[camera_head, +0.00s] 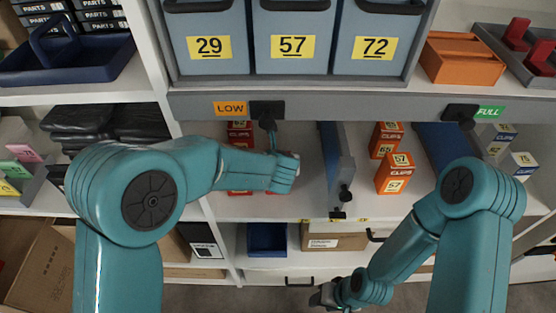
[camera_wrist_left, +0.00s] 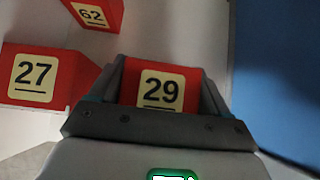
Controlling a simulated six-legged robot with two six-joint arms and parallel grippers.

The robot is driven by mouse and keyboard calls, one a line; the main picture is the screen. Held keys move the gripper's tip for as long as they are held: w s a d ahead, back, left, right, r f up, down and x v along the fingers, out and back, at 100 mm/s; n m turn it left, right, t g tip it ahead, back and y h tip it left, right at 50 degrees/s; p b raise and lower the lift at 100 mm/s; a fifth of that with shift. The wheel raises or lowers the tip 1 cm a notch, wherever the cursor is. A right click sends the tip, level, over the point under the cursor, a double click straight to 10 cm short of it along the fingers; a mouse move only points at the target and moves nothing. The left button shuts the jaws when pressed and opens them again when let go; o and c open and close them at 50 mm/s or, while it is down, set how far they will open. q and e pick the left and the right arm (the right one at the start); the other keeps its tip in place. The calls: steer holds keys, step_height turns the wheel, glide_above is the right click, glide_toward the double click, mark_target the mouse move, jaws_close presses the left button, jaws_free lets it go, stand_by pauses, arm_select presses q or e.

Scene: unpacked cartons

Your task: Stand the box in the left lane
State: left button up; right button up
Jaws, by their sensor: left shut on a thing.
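My left gripper (camera_wrist_left: 162,88) is shut on a red box labelled 29 (camera_wrist_left: 160,72), with a finger on each side of it. In the head view my left wrist reaches into the left lane (camera_head: 306,148), and its own arm hides most of the gripper and the held box. Red boxes labelled 27 (camera_wrist_left: 75,72) and 62 (camera_wrist_left: 97,12) stand left of the held box in the wrist view, apart from it. In the head view, red boxes (camera_head: 240,133) show at the lane's left. My right gripper (camera_head: 328,296) is low, near the bottom edge, its jaws unclear.
A blue divider (camera_head: 335,155) bounds the left lane on the right. Orange boxes (camera_head: 393,174) stand in the lane beyond it, then another blue divider (camera_head: 437,145). A blue bin (camera_head: 267,239) sits below.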

arm_select(q)
steer(key=shift+f, duration=0.1)
steer(key=shift+f+b, duration=0.15)
steer(key=shift+b, duration=0.15)
steer(key=o, duration=1.2)
steer(key=shift+w, duration=0.1)
steer(key=shift+c, duration=0.2)
steer(key=p+v, duration=0.1)
steer(key=v, duration=1.1)
steer(key=shift+r+p, duration=0.2)
steer(key=shift+p, duration=0.15)
